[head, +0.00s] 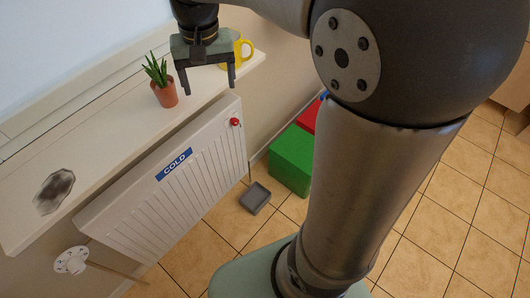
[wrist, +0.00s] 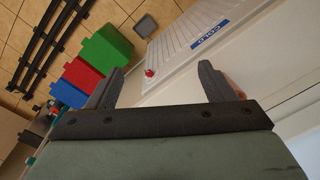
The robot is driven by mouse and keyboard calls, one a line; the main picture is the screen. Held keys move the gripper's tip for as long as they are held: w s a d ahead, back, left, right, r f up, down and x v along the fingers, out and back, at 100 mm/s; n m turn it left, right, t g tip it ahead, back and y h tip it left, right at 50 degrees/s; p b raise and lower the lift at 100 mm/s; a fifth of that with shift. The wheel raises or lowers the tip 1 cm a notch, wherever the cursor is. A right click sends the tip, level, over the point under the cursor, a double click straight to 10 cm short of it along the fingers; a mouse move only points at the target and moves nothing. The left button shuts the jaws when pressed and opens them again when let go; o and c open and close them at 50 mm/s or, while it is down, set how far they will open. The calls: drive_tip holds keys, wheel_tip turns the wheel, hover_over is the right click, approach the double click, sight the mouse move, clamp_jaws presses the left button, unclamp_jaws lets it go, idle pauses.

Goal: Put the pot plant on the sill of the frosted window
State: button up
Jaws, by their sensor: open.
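The pot plant (head: 163,88), green spiky leaves in a terracotta pot, stands upright on a pale sill (head: 105,125) in the head view. My gripper (head: 209,90) is open and empty, pointing down just right of the plant and apart from it. In the wrist view my gripper (wrist: 162,70) shows its two fingers spread with nothing between them. A reddish-brown sliver beside the right finger may be the pot; most of it is hidden. Whether the pale pane above this sill is frosted, I cannot tell.
A yellow mug (head: 239,47) stands behind my gripper, partly hidden. A dark smudge (head: 54,191) marks the sill's left part. Below is a white radiator (head: 165,185) with a COLD label and red knob (head: 235,122). A green box (head: 291,160) and grey tray (head: 255,197) are on the floor.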

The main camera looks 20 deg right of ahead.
drive_tip(key=s+d+f+n, duration=0.1)
drive_tip(key=s+d+f, duration=0.2)
drive_tip(key=s, duration=0.6)
drive_tip(key=s+d+f+n, duration=0.1)
drive_tip(key=s+d+f, duration=0.1)
drive_tip(key=s+f, duration=0.4)
drive_tip(key=s, duration=0.2)
drive_tip(key=shift+s+d+f, duration=0.3)
drive_tip(key=shift+s+d, duration=0.05)
drive_tip(key=shift+d, duration=0.05)
